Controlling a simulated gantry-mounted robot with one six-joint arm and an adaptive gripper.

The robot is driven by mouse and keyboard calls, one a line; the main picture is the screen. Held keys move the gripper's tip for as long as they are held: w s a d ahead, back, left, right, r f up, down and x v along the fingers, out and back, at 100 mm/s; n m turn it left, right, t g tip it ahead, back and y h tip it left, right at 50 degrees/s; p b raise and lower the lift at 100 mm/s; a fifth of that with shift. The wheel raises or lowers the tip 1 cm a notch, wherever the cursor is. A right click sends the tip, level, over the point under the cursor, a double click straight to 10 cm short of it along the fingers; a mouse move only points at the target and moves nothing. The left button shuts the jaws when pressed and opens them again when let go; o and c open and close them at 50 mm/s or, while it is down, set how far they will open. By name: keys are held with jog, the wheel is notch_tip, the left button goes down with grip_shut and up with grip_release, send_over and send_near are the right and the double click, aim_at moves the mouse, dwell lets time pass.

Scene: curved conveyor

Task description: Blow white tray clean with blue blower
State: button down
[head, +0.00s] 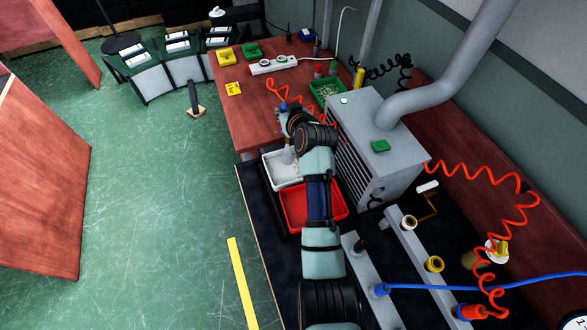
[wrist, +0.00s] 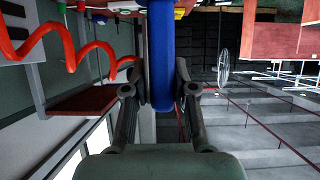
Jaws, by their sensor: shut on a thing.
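In the wrist view, my gripper (wrist: 158,80) is shut on the blue blower (wrist: 160,55), which stands between the two fingers. Only a small part of the blue blower (head: 283,107) shows in the head view. A pale grey shape (head: 288,156) extends down from the gripper over the tray; I cannot tell whether it is the nozzle or air.
A red tray (head: 294,217) sits directly in front of the white tray, under my arm. The grey cabinet (head: 375,150) with its duct stands close on the right. A red coiled hose (head: 274,90) runs near the gripper. The wooden bench (head: 240,115) has free room at left.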

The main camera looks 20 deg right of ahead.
jog(key=shift+d+b, duration=0.5)
jog(key=shift+d, duration=1.05)
jog(key=d+b, duration=0.2)
jog(key=d, duration=0.2)
dwell(0.4)
dwell(0.7)
jog(key=s+p, duration=0.7)
jog(key=shift+s, duration=0.35)
dwell(0.5)
dwell(0.7)
